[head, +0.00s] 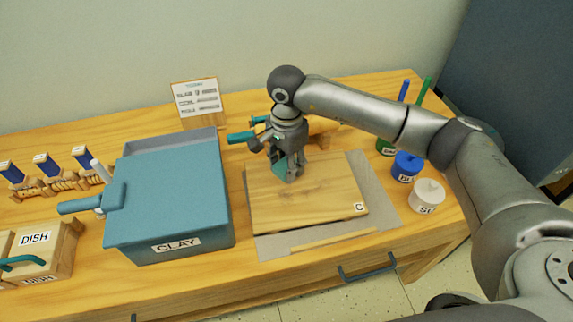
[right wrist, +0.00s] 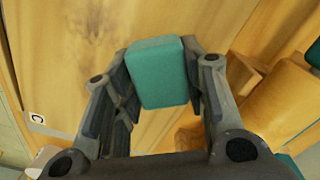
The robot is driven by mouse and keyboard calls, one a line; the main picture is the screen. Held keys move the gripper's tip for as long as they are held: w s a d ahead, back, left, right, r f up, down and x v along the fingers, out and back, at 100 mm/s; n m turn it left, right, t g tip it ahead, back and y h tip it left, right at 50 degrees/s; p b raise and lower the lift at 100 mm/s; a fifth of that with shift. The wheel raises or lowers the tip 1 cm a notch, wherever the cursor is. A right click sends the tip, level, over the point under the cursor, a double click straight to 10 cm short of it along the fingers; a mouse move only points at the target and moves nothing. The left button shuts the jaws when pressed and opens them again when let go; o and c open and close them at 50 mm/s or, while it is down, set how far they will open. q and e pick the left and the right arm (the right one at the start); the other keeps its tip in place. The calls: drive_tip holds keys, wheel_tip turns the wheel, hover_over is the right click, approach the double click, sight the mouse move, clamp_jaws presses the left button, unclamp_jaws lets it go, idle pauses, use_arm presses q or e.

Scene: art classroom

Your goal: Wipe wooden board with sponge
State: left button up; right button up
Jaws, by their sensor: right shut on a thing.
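The wooden board (head: 316,196) is a light wood slab marked "C", lying on a grey mat (head: 384,208) on the table. My right gripper (head: 287,172) points down over the board's upper left part. It is shut on a teal sponge (head: 281,168), which shows clearly between the fingers in the right wrist view (right wrist: 158,74). The board (right wrist: 70,60) fills much of that view behind the sponge. The sponge is at or close to the board's surface; I cannot tell whether it touches. My left gripper is not in view.
Blue (head: 407,166) and white (head: 427,196) jars stand to the right. A sign (head: 198,100) is at the back. A wooden dish box (head: 45,250) is at far left.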

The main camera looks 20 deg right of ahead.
drive_tip(key=r, duration=0.2)
drive_tip(key=r+p, duration=0.1)
drive_tip(key=r, duration=0.1)
drive_tip(key=shift+s, duration=0.35)
drive_tip(key=shift+w+r+p, duration=0.1)
drive_tip(key=shift+r+p, duration=0.25)
drive_tip(key=shift+r, duration=0.35)
drive_tip(key=shift+r+p, duration=0.4)
drive_tip(key=shift+r, duration=0.9)
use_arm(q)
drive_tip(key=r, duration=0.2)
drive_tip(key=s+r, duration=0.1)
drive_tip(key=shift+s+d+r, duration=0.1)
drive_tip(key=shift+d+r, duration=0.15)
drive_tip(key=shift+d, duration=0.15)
